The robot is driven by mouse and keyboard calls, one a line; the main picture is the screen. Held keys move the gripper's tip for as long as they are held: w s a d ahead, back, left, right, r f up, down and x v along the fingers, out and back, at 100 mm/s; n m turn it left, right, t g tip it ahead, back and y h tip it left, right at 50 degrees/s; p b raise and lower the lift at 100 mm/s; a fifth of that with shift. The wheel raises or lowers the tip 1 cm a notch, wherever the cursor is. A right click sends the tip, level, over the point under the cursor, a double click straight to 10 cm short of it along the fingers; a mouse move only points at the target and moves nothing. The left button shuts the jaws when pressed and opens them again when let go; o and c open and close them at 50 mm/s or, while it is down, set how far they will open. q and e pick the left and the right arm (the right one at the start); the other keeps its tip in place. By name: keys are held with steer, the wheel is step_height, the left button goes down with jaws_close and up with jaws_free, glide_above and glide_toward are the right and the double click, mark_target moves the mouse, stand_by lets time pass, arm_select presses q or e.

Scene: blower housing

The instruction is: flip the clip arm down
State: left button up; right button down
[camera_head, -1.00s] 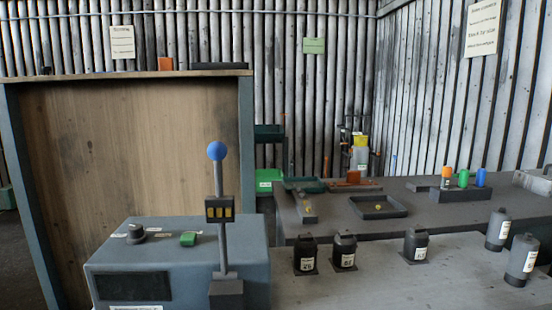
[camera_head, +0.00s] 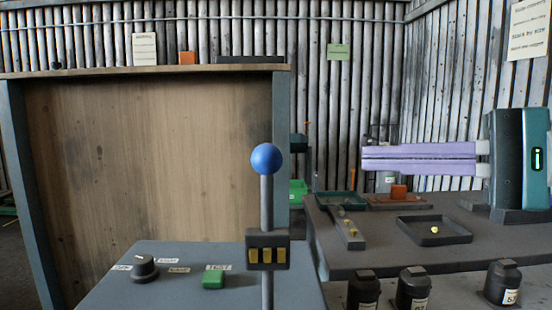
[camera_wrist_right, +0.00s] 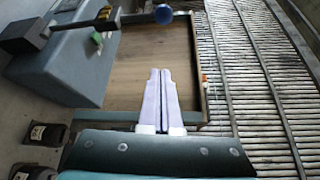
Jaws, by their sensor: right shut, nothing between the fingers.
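An upright grey lever arm (camera_head: 267,205) with a blue ball (camera_head: 266,158) on top stands at the grey-blue box (camera_head: 190,285); I take it for the clip arm. A dark block with yellow bars (camera_head: 267,250) sits on its shaft. My right gripper (camera_head: 364,158) comes in from the right at about ball height in the picture, with its pale lavender fingers shut and empty, apart from the ball. In the right wrist view the fingers (camera_wrist_right: 160,72) point up towards the wooden panel, and the ball (camera_wrist_right: 164,14) is above their tips. The lever's foot is out of the head view. My left gripper is not in view.
A dark knob (camera_head: 144,268) and a green button (camera_head: 213,279) are on the box top. A wooden panel (camera_head: 150,150) stands behind. On the right, a dark bench (camera_head: 375,255) bears a square tray (camera_head: 402,222); several black bottles (camera_head: 413,287) stand in front.

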arm_select(q)
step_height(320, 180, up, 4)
steer(key=p, duration=0.3)
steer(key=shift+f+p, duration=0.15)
steer(key=shift+p, duration=0.2)
arm_select(e)
steer(key=w+a, duration=0.1)
steer(key=a, duration=0.8)
steer(key=shift+a+f, duration=0.2)
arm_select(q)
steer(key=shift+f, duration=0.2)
arm_select(e)
steer(key=shift+s, duration=0.1)
